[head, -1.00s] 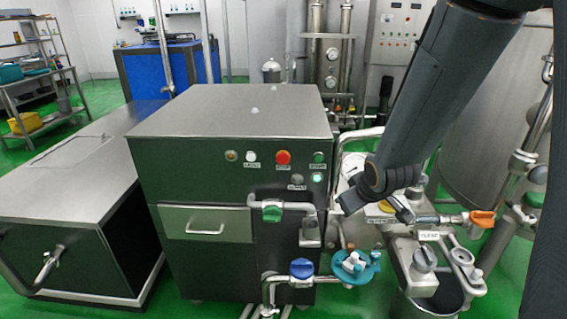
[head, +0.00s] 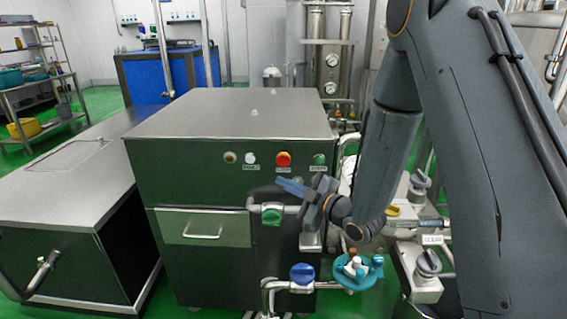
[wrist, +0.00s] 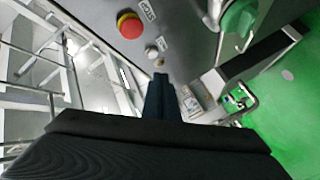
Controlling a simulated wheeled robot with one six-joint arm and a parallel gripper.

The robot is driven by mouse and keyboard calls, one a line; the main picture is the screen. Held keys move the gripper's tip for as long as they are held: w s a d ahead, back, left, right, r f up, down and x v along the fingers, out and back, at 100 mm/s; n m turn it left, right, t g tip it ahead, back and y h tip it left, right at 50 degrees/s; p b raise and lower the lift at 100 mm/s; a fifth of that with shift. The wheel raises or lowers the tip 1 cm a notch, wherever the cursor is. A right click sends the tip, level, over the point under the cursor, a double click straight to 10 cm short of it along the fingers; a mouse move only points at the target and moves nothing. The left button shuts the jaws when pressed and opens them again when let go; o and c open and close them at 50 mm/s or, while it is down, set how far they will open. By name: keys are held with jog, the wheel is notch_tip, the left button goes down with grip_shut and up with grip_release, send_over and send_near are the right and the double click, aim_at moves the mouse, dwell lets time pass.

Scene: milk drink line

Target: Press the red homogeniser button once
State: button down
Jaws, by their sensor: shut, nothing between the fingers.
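The red homogeniser button (head: 283,159) is on the upper front panel of the steel cabinet (head: 190,165), between a white button (head: 250,158) and a green button (head: 319,159). It also shows in the wrist view at the top left, as a red cap (wrist: 130,26) on a yellow collar. My gripper (head: 282,184) is shut and empty. Its fingers point left in the head view, just below the red button, and appear apart from it. In the wrist view the shut fingers (wrist: 159,84) lie below and right of the red button. The depth gap to the panel is unclear.
A green-handled valve (head: 271,216) on a pipe is below the fingers; its handle (wrist: 238,18) shows at the wrist view's top right. A blue valve handle (head: 302,272) and a teal handwheel (head: 358,270) stand lower. The cabinet's top (head: 225,108) is mostly bare.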

jog(key=shift+w, duration=0.15)
jog(key=b, duration=0.2)
send_near(278, 162)
jog(key=shift+w+a+f, duration=0.1)
jog(key=shift+w+a, duration=0.3)
jog(key=shift+a, duration=0.3)
jog(key=shift+w+a, duration=0.4)
jog(key=shift+a, duration=0.3)
jog(key=shift+w+a, duration=0.45)
jog(key=shift+a, duration=0.2)
jog(key=shift+w, duration=0.1)
dwell(0.3)
jog(key=shift+w, duration=0.3)
jog(key=shift+w+b, duration=0.45)
dwell(0.7)
dwell(0.3)
jog(key=shift+s, duration=0.9)
